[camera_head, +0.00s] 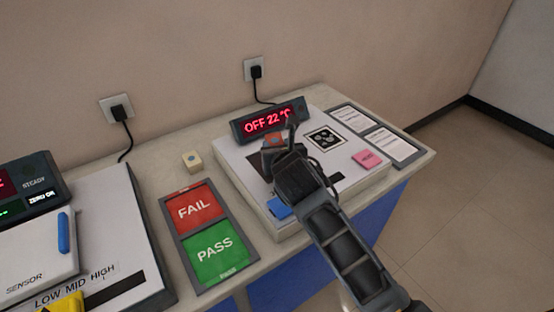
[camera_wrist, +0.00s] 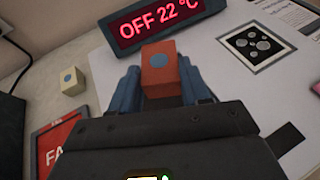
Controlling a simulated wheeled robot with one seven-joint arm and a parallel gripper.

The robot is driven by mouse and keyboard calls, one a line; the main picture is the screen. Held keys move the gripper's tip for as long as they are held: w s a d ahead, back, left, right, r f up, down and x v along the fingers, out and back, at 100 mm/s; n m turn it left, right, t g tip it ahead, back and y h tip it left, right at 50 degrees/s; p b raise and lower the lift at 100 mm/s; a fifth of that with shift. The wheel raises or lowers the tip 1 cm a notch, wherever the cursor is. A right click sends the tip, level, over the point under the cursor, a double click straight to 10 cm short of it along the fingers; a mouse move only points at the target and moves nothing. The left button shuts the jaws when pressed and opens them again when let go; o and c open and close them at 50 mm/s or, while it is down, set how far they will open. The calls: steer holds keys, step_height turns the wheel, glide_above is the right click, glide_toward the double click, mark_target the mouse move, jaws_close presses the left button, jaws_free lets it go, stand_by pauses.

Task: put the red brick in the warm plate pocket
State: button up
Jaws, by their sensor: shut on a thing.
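The red brick (camera_wrist: 158,78), orange-red with a blue dot on its face, is held between the two blue fingers of my gripper (camera_wrist: 163,90). The brick also shows in the head view (camera_head: 274,139), partly hidden by my gripper (camera_head: 276,150), over the back left part of the white warm plate (camera_head: 234,158). I cannot tell whether the brick touches the plate. The plate's display (camera_head: 268,121) reads OFF 22 °C. A printed square with circles (camera_head: 325,139) lies right of the gripper. I cannot make out the pocket for certain; my arm hides part of the plate.
A beige block with a blue dot (camera_head: 191,160) stands left of the plate. A red FAIL and green PASS tray (camera_head: 176,240) is in front of it. A sensor unit (camera_head: 40,250) is far left. A pink note (camera_head: 367,159) and paper cards (camera_head: 391,146) are at right.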

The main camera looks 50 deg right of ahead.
steer(key=shift+f, duration=2)
steer(key=o, duration=1.3)
steer(key=shift+f, duration=0.1)
steer(key=shift+o, duration=0.2)
steer(key=shift+a, duration=0.1)
steer(key=b+v, duration=0.1)
steer(key=v, duration=1.1)
